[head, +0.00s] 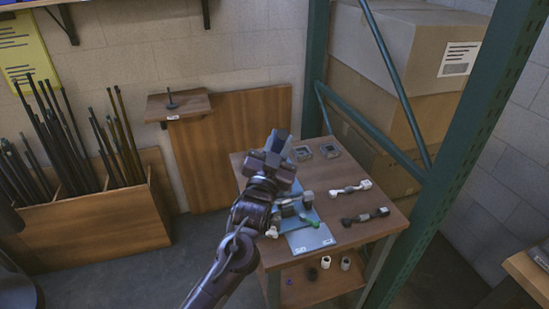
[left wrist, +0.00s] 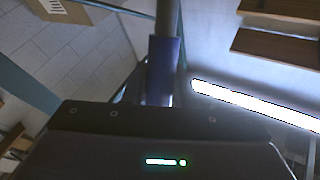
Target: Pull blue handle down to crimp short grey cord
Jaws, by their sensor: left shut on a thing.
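My left gripper (head: 278,147) reaches over the small wooden table in the head view and is shut on the blue handle (head: 283,137). In the left wrist view the blue handle (left wrist: 163,70) is a blue sleeve on a grey rod, standing up above the dark gripper body. Below the gripper, a grey tool (head: 288,207) sits on a blue mat (head: 308,239), partly hidden by my arm. A green piece (head: 310,221) lies beside it. I cannot make out which piece is the short grey cord. My right gripper is not in view.
A green rack post (head: 445,150) stands at the right. A bin of rods (head: 100,220) stands at the left.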

